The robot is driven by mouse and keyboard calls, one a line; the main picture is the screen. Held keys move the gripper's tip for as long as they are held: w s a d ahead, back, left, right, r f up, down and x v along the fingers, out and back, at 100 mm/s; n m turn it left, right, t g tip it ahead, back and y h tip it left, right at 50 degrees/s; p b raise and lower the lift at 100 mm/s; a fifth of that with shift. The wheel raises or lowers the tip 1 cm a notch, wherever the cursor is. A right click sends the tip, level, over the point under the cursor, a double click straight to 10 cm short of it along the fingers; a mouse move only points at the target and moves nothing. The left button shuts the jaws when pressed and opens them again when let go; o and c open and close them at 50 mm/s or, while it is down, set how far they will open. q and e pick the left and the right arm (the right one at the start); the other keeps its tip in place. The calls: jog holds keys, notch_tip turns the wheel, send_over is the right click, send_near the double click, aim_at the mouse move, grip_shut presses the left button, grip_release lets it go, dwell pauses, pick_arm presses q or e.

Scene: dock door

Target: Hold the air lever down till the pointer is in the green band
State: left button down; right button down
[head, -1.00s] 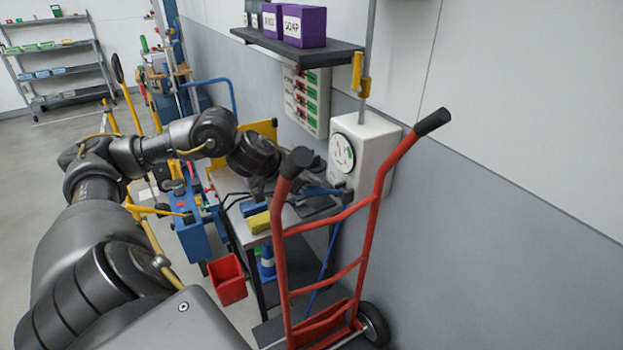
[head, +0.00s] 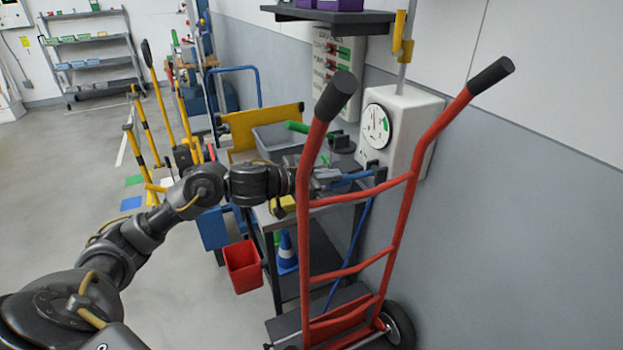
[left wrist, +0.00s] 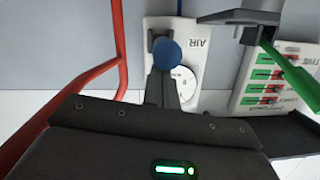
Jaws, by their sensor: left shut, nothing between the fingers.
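The white air box (head: 412,118) is on the wall behind the red hand truck, with a round gauge (head: 377,124) on its front. The gauge's pointer looks roughly upright, with a green patch to its right; it is too small to read surely. The blue air lever (head: 350,179) sticks out to the left below the gauge. My left gripper (head: 322,178) is shut and empty at the lever's outer end. In the left wrist view the lever's round blue end (left wrist: 167,53) is just beyond the fingertips (left wrist: 163,75); I cannot tell if they touch. My right gripper is out of view.
The red hand truck (head: 402,235) stands close in front of the lever and my left gripper. A cart with a grey bin (head: 275,138) is behind my forearm. A red bucket (head: 243,266) hangs below. A shelf (head: 330,18) overhangs the wall panel.

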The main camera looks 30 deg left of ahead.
pick_arm(q)
jog(key=shift+f, duration=0.15)
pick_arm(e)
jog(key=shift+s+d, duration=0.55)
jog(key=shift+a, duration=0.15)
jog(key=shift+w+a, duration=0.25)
pick_arm(q)
jog(key=shift+f, duration=0.1)
jog(key=shift+s, duration=0.1)
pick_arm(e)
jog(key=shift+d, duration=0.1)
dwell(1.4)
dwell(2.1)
